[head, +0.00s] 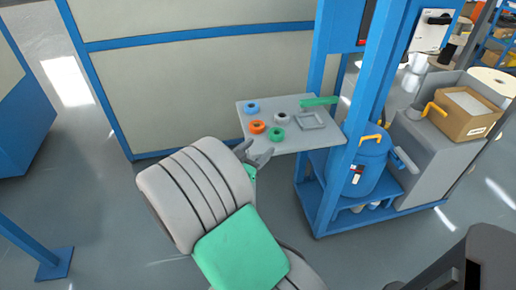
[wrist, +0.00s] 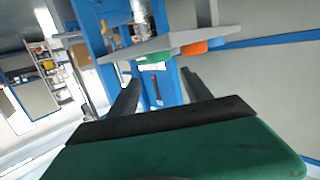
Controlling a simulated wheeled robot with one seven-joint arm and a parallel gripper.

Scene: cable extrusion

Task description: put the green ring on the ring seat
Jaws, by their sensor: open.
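The green ring (head: 277,134) lies on a small grey tabletop (head: 256,146), near its front edge in the head view. In the wrist view, which appears upside down, the green ring (wrist: 160,53) shows at the tabletop's edge, ahead of the fingers. My gripper (head: 259,157) is open and empty, just in front of the tabletop and apart from the ring. Its two fingers stand spread in the wrist view (wrist: 160,77). A small grey round piece (head: 282,117) and a grey square frame (head: 311,121) lie behind and right of the ring. I cannot tell which is the ring seat.
An orange ring (head: 257,126) and a blue ring (head: 252,107) lie left of the green ring. A green bar (head: 318,101) lies at the back right. A blue post (head: 368,100) and blue drum (head: 364,165) stand right of the tabletop. Open floor lies left.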

